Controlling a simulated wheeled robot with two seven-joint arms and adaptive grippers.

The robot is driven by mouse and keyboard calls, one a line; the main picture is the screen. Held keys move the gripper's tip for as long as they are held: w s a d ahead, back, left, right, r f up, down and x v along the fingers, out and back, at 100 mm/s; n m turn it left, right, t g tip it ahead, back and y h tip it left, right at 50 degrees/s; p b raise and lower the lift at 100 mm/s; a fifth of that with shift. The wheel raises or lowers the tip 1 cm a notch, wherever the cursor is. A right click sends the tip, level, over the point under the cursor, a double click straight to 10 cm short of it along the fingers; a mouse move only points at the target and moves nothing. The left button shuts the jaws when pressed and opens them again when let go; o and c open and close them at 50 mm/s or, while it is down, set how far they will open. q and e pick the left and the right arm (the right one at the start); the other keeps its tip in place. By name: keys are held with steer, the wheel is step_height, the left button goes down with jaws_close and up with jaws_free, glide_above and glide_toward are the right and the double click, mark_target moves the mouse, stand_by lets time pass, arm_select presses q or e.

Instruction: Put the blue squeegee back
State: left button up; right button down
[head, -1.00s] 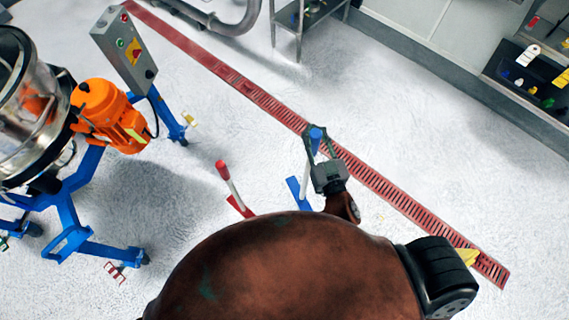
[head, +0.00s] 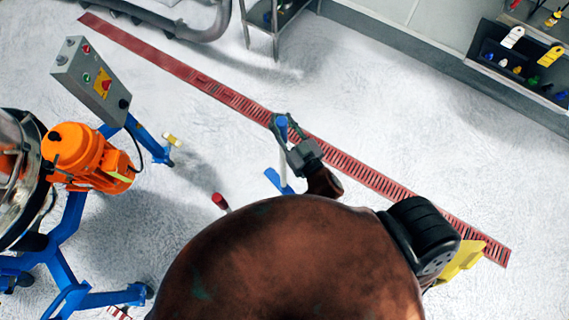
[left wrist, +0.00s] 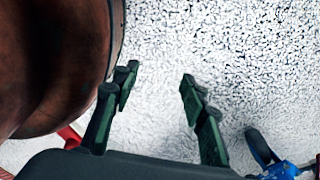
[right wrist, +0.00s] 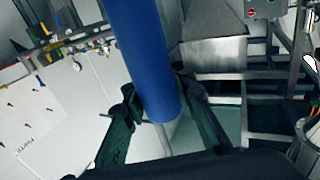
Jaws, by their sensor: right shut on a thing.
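The blue squeegee (head: 283,172) has a blue grip on top, a pale shaft and a blue foot; it is in the middle of the head view. My right gripper (head: 285,128) is shut on its blue grip. In the right wrist view the thick blue handle (right wrist: 142,55) runs between the fingers of the right gripper (right wrist: 157,92). My left gripper (left wrist: 160,73) is open and empty in the left wrist view, with floor behind its fingers. It is hidden in the head view. Whether the squeegee's foot touches the floor cannot be told.
A red squeegee (head: 220,202) is partly hidden behind my body. The sifter's orange motor (head: 85,155), blue frame (head: 72,215) and grey control box (head: 90,78) stand left. A red floor drain (head: 215,93) crosses the floor.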

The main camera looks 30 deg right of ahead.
arm_select(q)
steer(key=s+f+b, duration=0.4)
steer(key=f+b, duration=0.1)
steer(key=shift+s+g, duration=0.3)
steer(key=shift+s, duration=0.1)
arm_select(e)
steer(key=w+d+f+n+y, duration=0.1)
steer(key=w+d+f, duration=0.2)
steer(key=w+f, duration=0.3)
steer(key=w+d+f+n+y, duration=0.1)
steer(key=w+d+f, duration=0.3)
steer(key=f, duration=0.5)
steer(key=w+d+f+n+g+y, duration=0.1)
steer(key=w+d+f+y, duration=0.1)
steer(key=w+f, duration=0.5)
steer(key=shift+w+d+f+y, duration=0.2)
steer(key=shift+w+d+y, duration=0.1)
steer(key=shift+w+d, duration=0.4)
arm_select(q)
steer(key=shift+f, duration=0.1)
